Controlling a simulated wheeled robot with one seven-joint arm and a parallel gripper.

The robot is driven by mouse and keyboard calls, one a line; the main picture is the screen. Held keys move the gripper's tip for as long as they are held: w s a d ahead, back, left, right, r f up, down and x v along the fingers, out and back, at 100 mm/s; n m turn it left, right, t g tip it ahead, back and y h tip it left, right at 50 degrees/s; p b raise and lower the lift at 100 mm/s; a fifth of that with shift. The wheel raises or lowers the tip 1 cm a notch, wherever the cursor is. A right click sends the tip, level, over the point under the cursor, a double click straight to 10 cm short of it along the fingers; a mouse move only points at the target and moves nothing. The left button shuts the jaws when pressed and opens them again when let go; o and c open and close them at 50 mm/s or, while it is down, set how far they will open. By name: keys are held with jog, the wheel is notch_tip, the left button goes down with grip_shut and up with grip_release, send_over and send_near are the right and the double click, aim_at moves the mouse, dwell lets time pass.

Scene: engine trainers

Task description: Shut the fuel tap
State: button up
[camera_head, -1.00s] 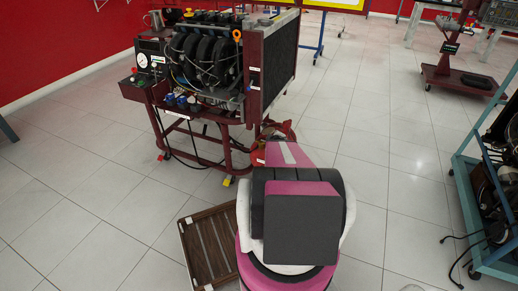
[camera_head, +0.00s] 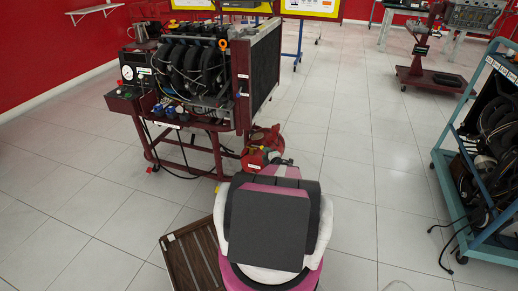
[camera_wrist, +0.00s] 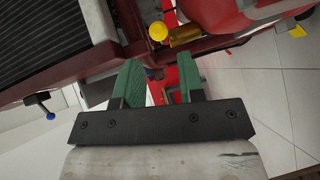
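In the wrist view a red tank (camera_wrist: 215,14) fills the upper right, with a brass fitting (camera_wrist: 185,35) and a round yellow knob (camera_wrist: 158,31) at its left. These look like the fuel tap, but I cannot tell its setting. The red tank also shows in the head view (camera_head: 262,150), low beside the engine trainer (camera_head: 195,70). My gripper (camera_wrist: 160,74) is open, its two green fingers apart. The knob lies beyond the fingertips, apart from them. A small dark part and a red strip show between the fingers.
A dark radiator (camera_wrist: 50,35) and its maroon frame lie left of the fingers in the wrist view. A blue-tipped lever (camera_wrist: 46,108) stands below it. A slatted wooden piece (camera_head: 192,258) lies on the floor. A teal cart (camera_head: 485,160) stands right; floor between is clear.

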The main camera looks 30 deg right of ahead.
jog(key=w, duration=0.5)
jog(key=w+f, duration=0.1)
jog(key=w, duration=0.1)
jog(key=shift+w+d, duration=0.25)
jog(key=shift+d, duration=0.05)
grip_shut()
